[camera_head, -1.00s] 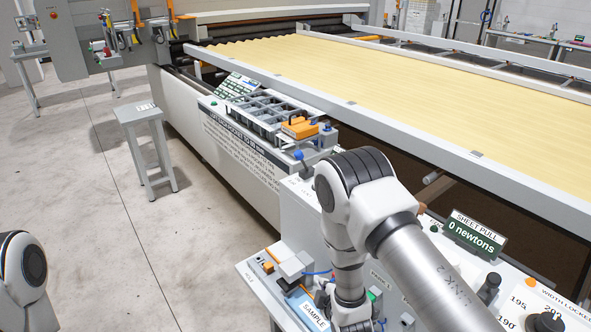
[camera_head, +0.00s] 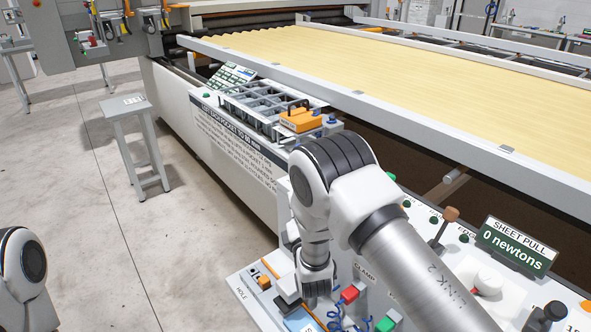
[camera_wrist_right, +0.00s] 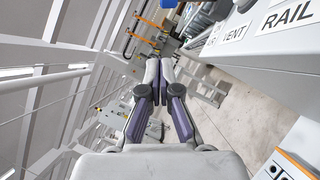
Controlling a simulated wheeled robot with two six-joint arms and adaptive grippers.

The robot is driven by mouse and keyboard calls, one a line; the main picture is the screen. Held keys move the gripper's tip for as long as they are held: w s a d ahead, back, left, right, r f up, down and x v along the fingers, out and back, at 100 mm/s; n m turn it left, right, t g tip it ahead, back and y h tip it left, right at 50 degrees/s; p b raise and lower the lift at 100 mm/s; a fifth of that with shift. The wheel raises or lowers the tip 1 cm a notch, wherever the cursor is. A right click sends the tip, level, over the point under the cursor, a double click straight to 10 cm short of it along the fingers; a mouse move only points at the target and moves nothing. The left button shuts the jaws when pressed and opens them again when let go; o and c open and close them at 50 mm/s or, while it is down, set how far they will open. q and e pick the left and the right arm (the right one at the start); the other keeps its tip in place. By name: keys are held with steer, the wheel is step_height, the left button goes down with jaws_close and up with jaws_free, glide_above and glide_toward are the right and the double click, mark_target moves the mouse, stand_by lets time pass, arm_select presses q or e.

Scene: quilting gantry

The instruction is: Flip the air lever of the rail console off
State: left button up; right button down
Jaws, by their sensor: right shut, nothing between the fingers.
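In the right wrist view, a grey console (camera_wrist_right: 262,62) fills the upper right, with a large RAIL label and smaller lettering reading VENT. A blue-topped part (camera_head: 332,120) stands at the end of the rail beside the arm. My left gripper is out of view.
A compartment tray (camera_head: 262,104) with an orange block (camera_head: 300,121) sits on the rail. A front panel carries a red button (camera_head: 350,293), a green button (camera_head: 388,323), an upright lever (camera_head: 446,226) and a SHEET PULL display (camera_head: 515,247). A grey stool (camera_head: 125,108) stands on open floor.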

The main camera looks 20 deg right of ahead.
steer(key=p+x, duration=0.1)
steer(key=x, duration=0.3)
steer(key=d+p+x, duration=0.1)
steer(key=x, duration=0.3)
steer(key=d+p+x, duration=0.1)
steer(key=x, duration=0.3)
steer(key=shift+w+f, duration=0.2)
steer(key=shift+f, duration=0.05)
steer(key=shift+w+d+r, duration=0.2)
steer(key=shift+d, duration=0.3)
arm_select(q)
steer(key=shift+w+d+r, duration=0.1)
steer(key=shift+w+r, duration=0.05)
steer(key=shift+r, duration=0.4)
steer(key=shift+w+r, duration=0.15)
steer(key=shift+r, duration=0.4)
arm_select(e)
steer(key=shift+a, duration=0.1)
